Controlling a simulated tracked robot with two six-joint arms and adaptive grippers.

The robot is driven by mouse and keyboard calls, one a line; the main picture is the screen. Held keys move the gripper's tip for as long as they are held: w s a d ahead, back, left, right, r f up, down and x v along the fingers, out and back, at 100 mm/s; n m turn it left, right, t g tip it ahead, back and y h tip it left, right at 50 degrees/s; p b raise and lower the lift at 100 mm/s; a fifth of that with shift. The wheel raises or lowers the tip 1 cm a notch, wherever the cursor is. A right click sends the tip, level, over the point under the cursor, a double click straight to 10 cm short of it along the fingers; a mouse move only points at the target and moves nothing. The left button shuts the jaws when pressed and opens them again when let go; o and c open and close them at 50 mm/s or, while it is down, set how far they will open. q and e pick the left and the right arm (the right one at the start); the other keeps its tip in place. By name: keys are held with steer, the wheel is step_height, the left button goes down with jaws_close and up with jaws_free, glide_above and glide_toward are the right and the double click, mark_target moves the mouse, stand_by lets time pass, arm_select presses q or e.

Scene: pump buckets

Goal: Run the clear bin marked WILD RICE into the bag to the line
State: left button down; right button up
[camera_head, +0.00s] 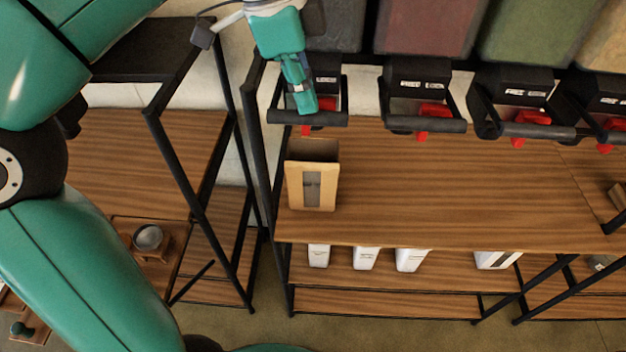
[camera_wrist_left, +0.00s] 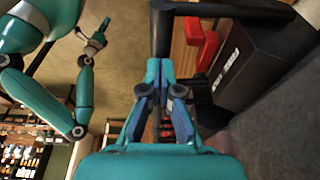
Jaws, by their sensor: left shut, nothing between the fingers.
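A clear bin with dark contents (camera_head: 335,25) hangs at the left end of the row; its small label (camera_head: 326,80) cannot be read. Its dispenser has a black bar (camera_head: 330,118) and a red part (camera_wrist_left: 205,45). My left gripper (camera_head: 306,108) is shut and empty, fingertips down at this bar; I cannot tell whether they touch. The wrist view shows the closed fingers (camera_wrist_left: 158,85) against the bar's end. A brown paper bag (camera_head: 298,187) with a window stands upright and open on the shelf below. No fill line can be made out. My right gripper (camera_wrist_left: 98,40) shows small, its state unclear.
More bins hang to the right, with reddish (camera_head: 425,25), green (camera_head: 530,30) and tan contents, each with a black bar and red part. The wooden shelf (camera_head: 430,195) right of the bag is clear. White containers (camera_head: 410,260) stand below. A black frame (camera_head: 190,180) rises at left.

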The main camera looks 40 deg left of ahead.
mark_target(306, 117)
arm_select(q)
steer(key=shift+f, duration=0.2)
steer(key=shift+f, duration=0.35)
steer(key=shift+f+b, duration=0.15)
steer(key=shift+b, duration=0.15)
steer(key=shift+f, duration=0.35)
stand_by(0.5)
steer(key=shift+f+b, duration=0.3)
steer(key=shift+b, duration=0.05)
steer(key=shift+f, duration=0.1)
steer(key=shift+w+f, duration=0.1)
steer(key=shift+f, duration=0.2)
steer(key=shift+a+f, duration=0.1)
steer(key=shift+f, duration=0.15)
stand_by(5.3)
